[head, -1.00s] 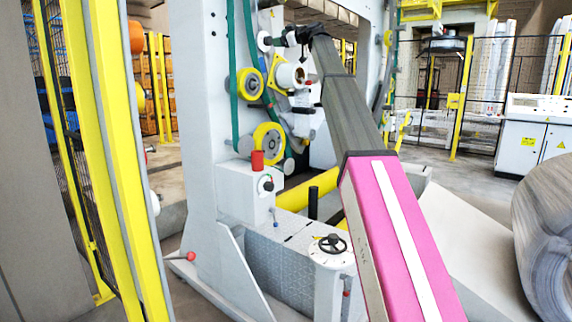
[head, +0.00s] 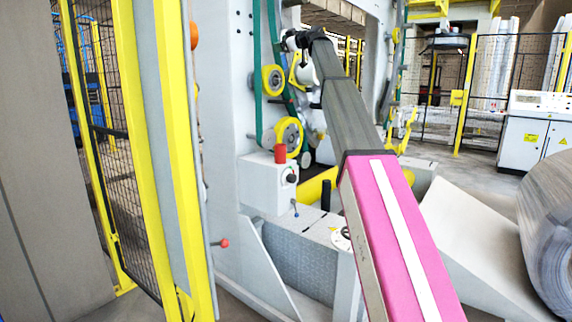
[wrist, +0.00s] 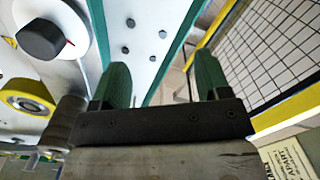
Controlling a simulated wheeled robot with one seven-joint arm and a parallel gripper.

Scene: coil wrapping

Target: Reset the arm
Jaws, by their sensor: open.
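My arm stretches up and away through the middle of the head view, its pink and grey links in front of the coil wrapping machine (head: 225,130). My gripper (wrist: 160,82) shows in the wrist view with two green fingers set wide apart and nothing between them. In the head view the arm's far end is small and dark, and its fingers cannot be made out. The wrist view shows a white machine panel with a black knob (wrist: 42,40) to the left of the fingers.
A yellow-framed mesh fence (head: 165,150) stands close on the left. A large grey coil (head: 548,235) lies at the right edge beside a sloped pale plate (head: 470,240). A white control cabinet (head: 535,130) stands behind. In the wrist view, a mesh panel (wrist: 265,65) is at the right.

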